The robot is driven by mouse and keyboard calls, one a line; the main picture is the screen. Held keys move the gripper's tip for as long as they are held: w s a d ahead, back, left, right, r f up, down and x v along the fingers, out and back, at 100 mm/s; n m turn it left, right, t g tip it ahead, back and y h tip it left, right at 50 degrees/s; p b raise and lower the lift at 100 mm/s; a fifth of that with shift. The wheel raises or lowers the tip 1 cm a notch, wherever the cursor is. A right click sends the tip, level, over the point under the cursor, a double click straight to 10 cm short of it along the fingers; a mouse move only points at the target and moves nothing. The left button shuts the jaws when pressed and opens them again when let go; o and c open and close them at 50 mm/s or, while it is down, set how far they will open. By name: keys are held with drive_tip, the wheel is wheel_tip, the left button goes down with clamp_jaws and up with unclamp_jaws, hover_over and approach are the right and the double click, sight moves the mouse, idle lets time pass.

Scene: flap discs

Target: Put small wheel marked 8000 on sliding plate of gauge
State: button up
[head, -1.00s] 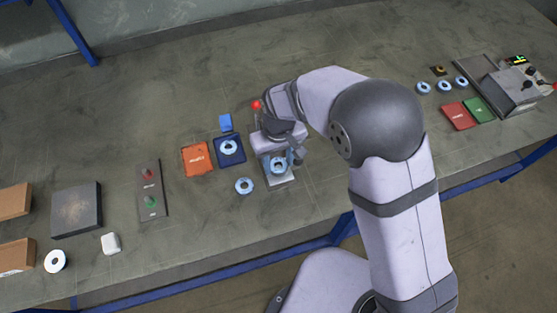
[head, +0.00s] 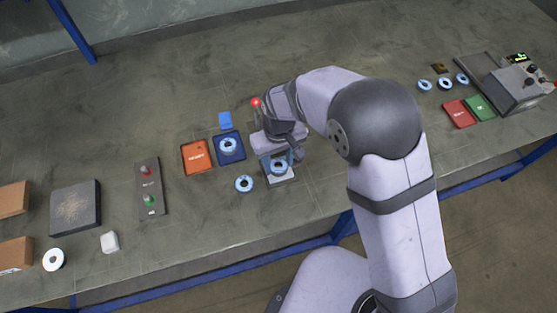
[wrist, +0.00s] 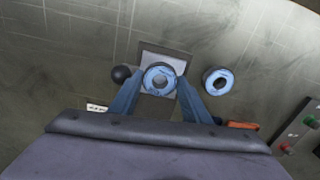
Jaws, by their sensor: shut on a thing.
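My gripper (head: 279,158) is shut on a small blue-rimmed wheel (head: 279,167), which shows between the two blue fingers in the wrist view (wrist: 160,78). The held wheel is over the light grey plate of the gauge (head: 284,181); this plate also shows behind the wheel in the wrist view (wrist: 149,54). I cannot tell whether the wheel touches the plate. A second wheel (head: 244,184) lies on the table left of the gauge, and a third (head: 228,145) lies on a dark blue pad (head: 231,158). The markings are too small to read.
An orange tray (head: 197,157) and a panel with red and green buttons (head: 150,188) stand to the left. Several more wheels (head: 445,83), red and green pads (head: 460,114) and a grey machine (head: 508,88) are at the right. The table's front edge is close below the gauge.

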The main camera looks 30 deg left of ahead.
drive_tip(key=o, duration=1.2)
drive_tip(key=shift+r, duration=0.1)
drive_tip(key=shift+w+r+p, duration=0.15)
drive_tip(key=shift+r+p, duration=0.35)
drive_tip(key=shift+p, duration=0.05)
wheel_tip(320, 180, up, 5)
drive_tip(key=p, duration=0.3)
drive_tip(key=shift+d+f+p, duration=0.1)
drive_tip(key=shift+d+p, duration=0.05)
drive_tip(key=shift+p, duration=0.2)
drive_tip(key=shift+r+p, duration=0.45)
drive_tip(key=shift+r, duration=0.1)
